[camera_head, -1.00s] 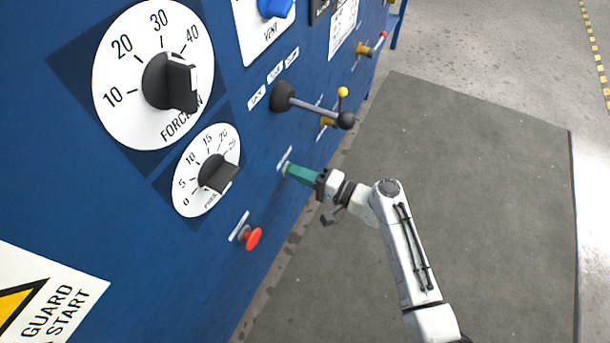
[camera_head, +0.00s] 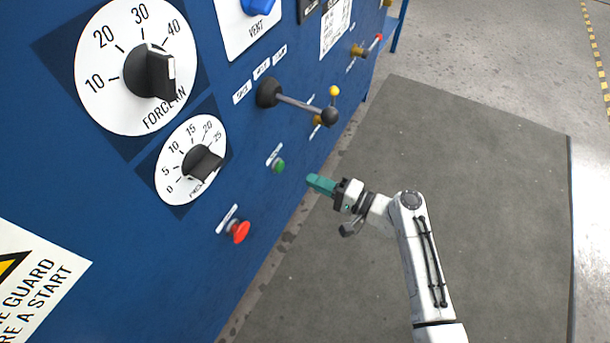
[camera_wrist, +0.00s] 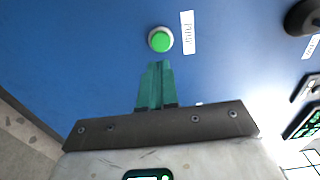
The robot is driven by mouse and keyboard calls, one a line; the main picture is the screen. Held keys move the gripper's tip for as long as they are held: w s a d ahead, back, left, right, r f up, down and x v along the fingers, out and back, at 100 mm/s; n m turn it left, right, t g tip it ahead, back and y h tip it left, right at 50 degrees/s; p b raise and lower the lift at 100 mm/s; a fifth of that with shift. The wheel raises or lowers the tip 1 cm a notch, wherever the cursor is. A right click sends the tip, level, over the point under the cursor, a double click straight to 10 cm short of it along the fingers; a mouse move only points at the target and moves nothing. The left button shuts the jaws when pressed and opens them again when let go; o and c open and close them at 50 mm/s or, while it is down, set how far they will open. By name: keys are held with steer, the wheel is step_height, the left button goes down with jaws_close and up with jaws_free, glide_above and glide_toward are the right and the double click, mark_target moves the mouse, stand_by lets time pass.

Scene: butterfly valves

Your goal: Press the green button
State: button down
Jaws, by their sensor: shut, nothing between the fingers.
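The green button (camera_head: 279,166) sits on the blue panel (camera_head: 262,205), between the lower dial and the lever, with a small white label above it. In the wrist view the green button (camera_wrist: 160,40) is round with a pale ring, just beyond my fingertips. My gripper (camera_head: 310,181) has teal fingers held together with nothing between them. It is to the right of the button in the head view, apart from the panel, with a visible gap. My gripper also shows in the wrist view (camera_wrist: 157,66), its fingertips pointing toward the button.
A lever with a black knob (camera_head: 329,116) sticks out above right. Two dials (camera_head: 203,162) are at left. A grey mat (camera_head: 470,200) covers open floor at right.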

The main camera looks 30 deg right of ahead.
steer(key=v, duration=0.6)
steer(key=shift+p, duration=0.35)
steer(key=shift+d, duration=0.1)
steer(key=s+a+f+n+g+h, duration=0.1)
steer(key=s+a+f+n+g, duration=0.2)
steer(key=s+n+g, duration=0.15)
steer(key=s+a+f+n+g+h, duration=0.1)
steer(key=s+a+f+n+g, duration=0.2)
steer(key=s+g, duration=0.25)
steer(key=s+d+r+n+g+h, duration=0.25)
steer(key=s+d+h, duration=0.2)
steer(key=s, duration=0.25)
steer(key=s+d+r+n+g+h, duration=0.1)
steer(key=s+d+r+h, duration=0.3)
steer(key=s, duration=0.3)
step_height(320, 180, up, 21)
steer(key=p, duration=2.2)
steer(key=shift+w, duration=0.4)
